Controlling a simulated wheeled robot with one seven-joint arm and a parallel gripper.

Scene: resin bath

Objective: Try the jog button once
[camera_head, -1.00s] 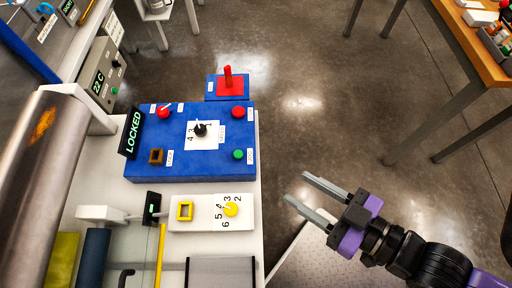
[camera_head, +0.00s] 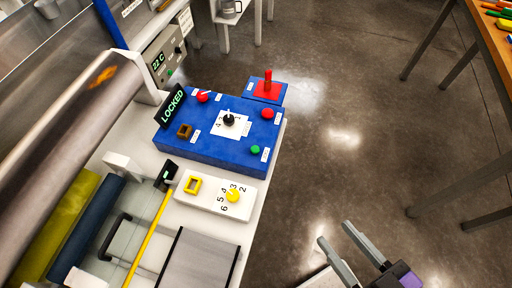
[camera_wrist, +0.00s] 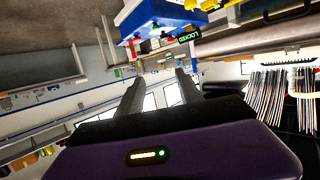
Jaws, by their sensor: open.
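The blue control box (camera_head: 215,155) stands on the white bench. It carries a green button (camera_head: 255,149) at its near right, a red button (camera_head: 267,113) at its far right, a red switch (camera_head: 202,97) at the far left, a black knob (camera_head: 229,120) and a brown square frame (camera_head: 184,131). The small labels are too blurred to read, so I cannot tell which control is jog. My gripper (camera_head: 335,233) is open and empty over the floor, right of the bench and apart from the box. The box (camera_wrist: 150,17) also shows beyond the fingers in the wrist view.
A dark display reading LOCKED (camera_head: 171,106) stands at the box's left. A red lever (camera_head: 267,80) stands on a blue base behind it. Open floor (camera_head: 345,140) lies to the right.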

